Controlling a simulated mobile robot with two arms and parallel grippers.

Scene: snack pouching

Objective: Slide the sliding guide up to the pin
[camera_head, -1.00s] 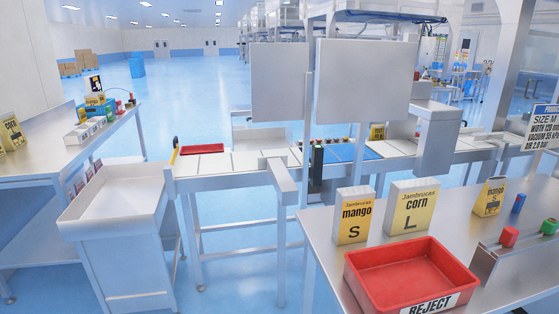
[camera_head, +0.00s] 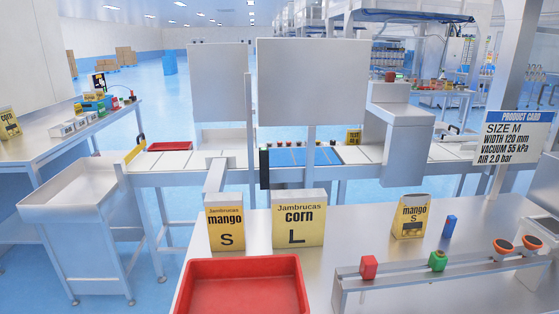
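Neither of my grippers is in view. No part is clearly the sliding guide or the pin. On the right table, a low metal rail (camera_head: 440,276) runs along the front. A red block (camera_head: 368,267) and a green knob (camera_head: 437,260) sit along it, with two orange-and-black dials (camera_head: 503,246) farther right. A small blue piece (camera_head: 450,226) stands on the table behind the rail. I cannot tell which of these, if any, is the guide or the pin. A product card (camera_head: 513,138) above reads size M, width 120 mm.
A red tray (camera_head: 247,262) is at the front of the right table. Mango S box (camera_head: 226,229), corn L box (camera_head: 298,226) and another mango S box (camera_head: 412,216) stand behind. A conveyor (camera_head: 175,160) runs beyond; a white bin (camera_head: 78,195) is at left. Floor between is clear.

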